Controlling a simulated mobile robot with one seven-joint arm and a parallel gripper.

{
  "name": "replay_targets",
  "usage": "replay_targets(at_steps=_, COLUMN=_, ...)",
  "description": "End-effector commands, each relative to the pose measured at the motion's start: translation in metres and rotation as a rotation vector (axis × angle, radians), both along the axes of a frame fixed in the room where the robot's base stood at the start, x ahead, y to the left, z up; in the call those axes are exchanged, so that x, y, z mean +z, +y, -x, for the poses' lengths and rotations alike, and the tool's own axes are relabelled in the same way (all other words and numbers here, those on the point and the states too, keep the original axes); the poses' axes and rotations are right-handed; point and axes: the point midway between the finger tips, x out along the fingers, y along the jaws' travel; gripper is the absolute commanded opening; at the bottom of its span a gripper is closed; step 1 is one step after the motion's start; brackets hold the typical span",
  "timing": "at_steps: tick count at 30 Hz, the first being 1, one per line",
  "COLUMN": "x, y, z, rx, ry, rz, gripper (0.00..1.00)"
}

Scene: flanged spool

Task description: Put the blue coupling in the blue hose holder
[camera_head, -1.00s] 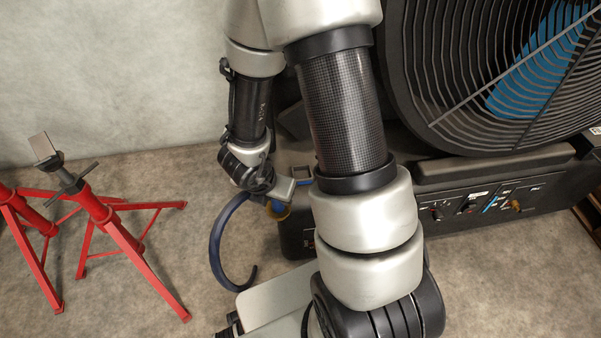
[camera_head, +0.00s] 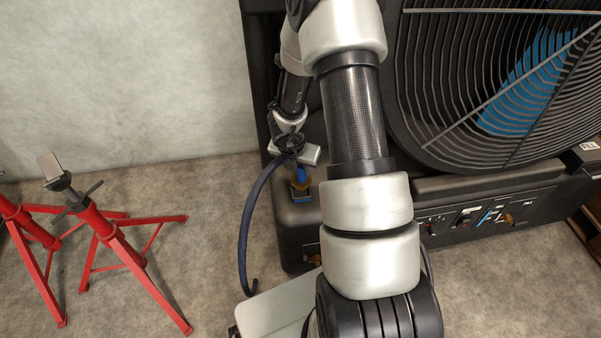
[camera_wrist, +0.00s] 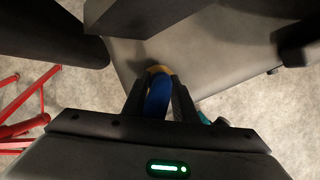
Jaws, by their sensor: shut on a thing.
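The blue coupling (camera_head: 300,173) with a brass-yellow end is in my gripper (camera_head: 306,160) in the head view, with a dark blue hose (camera_head: 246,225) curving down to the left. The blue hose holder (camera_head: 300,195) is on the black machine's left end, directly below the coupling in the picture. I cannot tell whether the coupling is above it or touching it. In the wrist view, my gripper's fingers (camera_wrist: 158,100) are shut on the blue coupling (camera_wrist: 158,95), and its yellow end (camera_wrist: 157,70) points away. The holder is not clearly seen there.
The black machine base (camera_head: 290,238) carries a large caged fan (camera_head: 500,80) and a control panel (camera_head: 480,222) at right. Red stands (camera_head: 115,245) are on the floor at left. The floor between the stands and machine is clear except for the hose.

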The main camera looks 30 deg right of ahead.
Motion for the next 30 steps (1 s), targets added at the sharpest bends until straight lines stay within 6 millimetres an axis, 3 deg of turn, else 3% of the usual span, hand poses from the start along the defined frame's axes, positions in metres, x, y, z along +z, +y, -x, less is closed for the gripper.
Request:
replay_targets(at_steps=1, x=-0.015, y=0.001, z=0.001, rx=0.001, ry=0.003, rz=0.000, gripper=0.00)
replay_targets(at_steps=5, x=-0.034, y=0.001, z=0.001, rx=0.001, ry=0.002, rz=-0.001, gripper=0.00)
replay_targets(at_steps=17, x=-0.038, y=0.001, z=0.001, rx=0.001, ry=0.000, rz=0.000, gripper=0.00)
replay_targets(at_steps=18, x=-0.037, y=0.002, z=0.001, rx=0.001, ry=0.001, rz=0.000, gripper=0.29)
replay_targets(at_steps=21, x=-0.037, y=0.002, z=0.001, rx=0.001, ry=0.002, rz=-0.001, gripper=0.44)
replay_targets(at_steps=30, x=-0.035, y=0.002, z=0.001, rx=0.001, ry=0.002, rz=-0.001, gripper=0.44)
